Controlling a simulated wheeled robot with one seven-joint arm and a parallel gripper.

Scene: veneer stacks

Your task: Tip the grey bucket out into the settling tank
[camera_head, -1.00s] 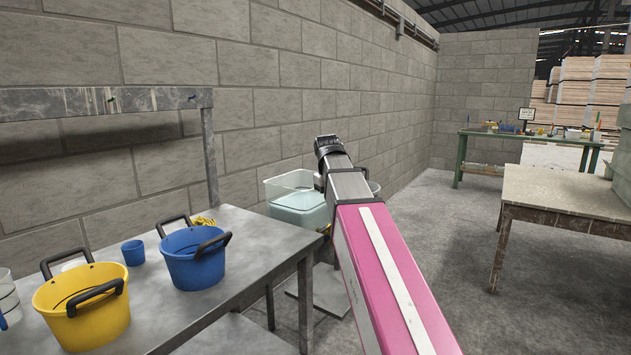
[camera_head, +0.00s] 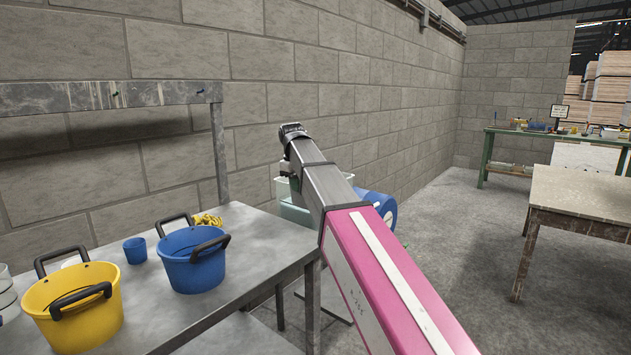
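A pale translucent tank (camera_head: 294,212), likely the settling tank, stands beyond the right end of the metal table; my arm hides most of it. A blue round vessel (camera_head: 381,209) shows just right of my arm, tilted over beside the tank; my arm covers its left part. I cannot tell what supports it or whether anything is in it. No bucket that looks clearly grey is in view. My gripper is hidden behind my own raised arm, so its fingers and any hold are not visible.
On the metal table (camera_head: 256,240) stand a yellow bucket (camera_head: 75,318), a blue bucket (camera_head: 191,270), a blue cup (camera_head: 135,250) and a yellow cloth (camera_head: 207,221). A block wall (camera_head: 370,90) runs behind. A wooden table (camera_head: 580,195) stands right, with open floor between.

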